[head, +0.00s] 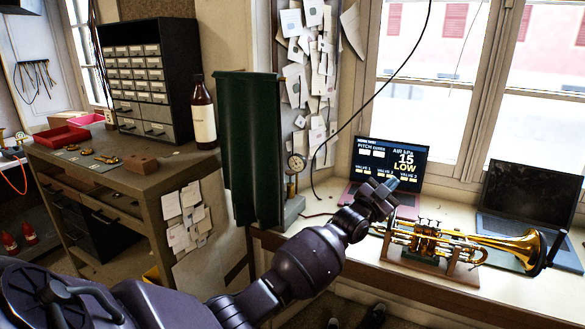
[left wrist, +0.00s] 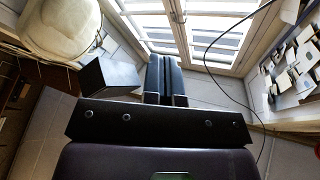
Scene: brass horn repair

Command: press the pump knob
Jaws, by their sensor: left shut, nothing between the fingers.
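A small round gauge (head: 296,163) stands on a post above a grey pump-like base (head: 291,210) at the left end of the window bench. I cannot make out a separate pump knob. My left gripper (head: 396,184) is in front of the open laptop (head: 390,160), right of the gauge and apart from it. The laptop screen reads air kPa 15, LOW. In the left wrist view the left gripper (left wrist: 167,78) is shut and empty, pointing towards the window. My right gripper is not in view.
A brass trumpet (head: 445,240) rests on a wooden stand right of my left gripper. A second, dark laptop (head: 528,200) stands behind it. A dark green hanging panel (head: 250,150) is beside the gauge. A black cable hangs over the bench.

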